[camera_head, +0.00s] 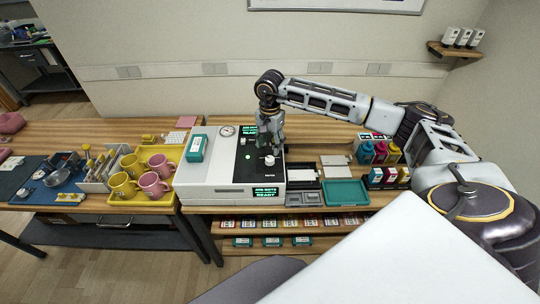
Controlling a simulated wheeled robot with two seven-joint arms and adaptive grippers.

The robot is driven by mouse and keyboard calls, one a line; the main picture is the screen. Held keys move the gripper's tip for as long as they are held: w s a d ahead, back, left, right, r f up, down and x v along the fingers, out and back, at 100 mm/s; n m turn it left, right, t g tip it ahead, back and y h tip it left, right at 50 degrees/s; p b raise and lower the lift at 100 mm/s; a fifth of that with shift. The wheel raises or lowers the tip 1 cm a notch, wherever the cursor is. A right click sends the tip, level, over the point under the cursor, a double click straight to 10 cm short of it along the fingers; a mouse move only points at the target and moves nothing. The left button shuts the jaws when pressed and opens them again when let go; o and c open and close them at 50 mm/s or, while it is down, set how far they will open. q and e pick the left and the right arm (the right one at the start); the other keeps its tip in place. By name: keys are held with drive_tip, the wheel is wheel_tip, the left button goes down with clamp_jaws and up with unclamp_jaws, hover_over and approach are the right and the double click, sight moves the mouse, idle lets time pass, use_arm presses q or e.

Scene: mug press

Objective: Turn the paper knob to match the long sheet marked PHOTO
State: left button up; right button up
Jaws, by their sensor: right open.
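The white press machine (208,182) with a black control panel stands on the wooden bench near the middle. A light round knob (269,160) sits on the panel; I cannot tell whether it is the paper knob, and its markings are too small to read. My right gripper (268,146) is open and points down just above this knob. I cannot tell whether its fingers touch it. A teal pack with a white label (196,148) lies on top of the machine. I cannot make out a long sheet marked PHOTO. My left gripper is not in view.
A yellow tray (141,200) with yellow and pink mugs stands left of the machine. Right of it are a teal tray (345,192), grey trays and coloured ink bottles (380,153). Small labelled packs (272,241) lie on the shelf below. My right arm spans the right side.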

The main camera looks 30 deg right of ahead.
sight(270, 158)
drive_tip(key=shift+f+p, duration=0.75)
drive_tip(key=shift+f, duration=2.85)
drive_tip(key=c, duration=1)
